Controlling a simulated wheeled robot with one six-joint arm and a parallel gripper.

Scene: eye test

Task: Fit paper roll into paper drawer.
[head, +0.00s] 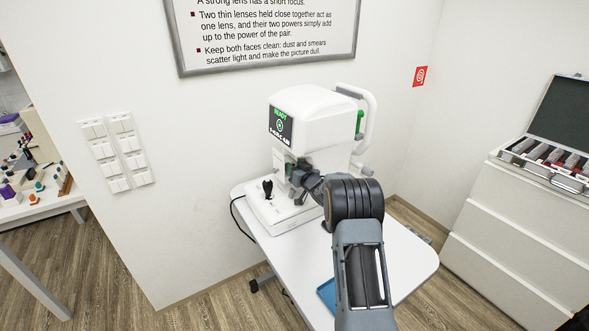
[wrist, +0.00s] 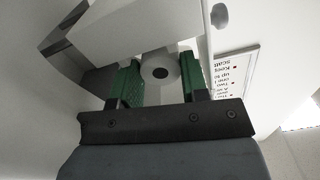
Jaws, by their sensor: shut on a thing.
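The white paper roll (wrist: 160,72) shows in the wrist view with its dark core facing the camera. It sits between the two green finger pads of my gripper (wrist: 158,82), which is shut on it. In the head view my gripper (head: 291,170) is at the front of the white eye-test machine (head: 315,115), below its screen, partly hidden by my wrist. The roll cannot be made out there. The paper drawer cannot be clearly told apart in either view. Whether the roll touches the machine cannot be told.
The machine stands on a white table (head: 400,262), with a black joystick (head: 267,188) on its base left of my gripper. A blue tray (head: 327,293) lies near the table's front edge. A white cabinet (head: 520,235) with an open case (head: 545,160) stands at right.

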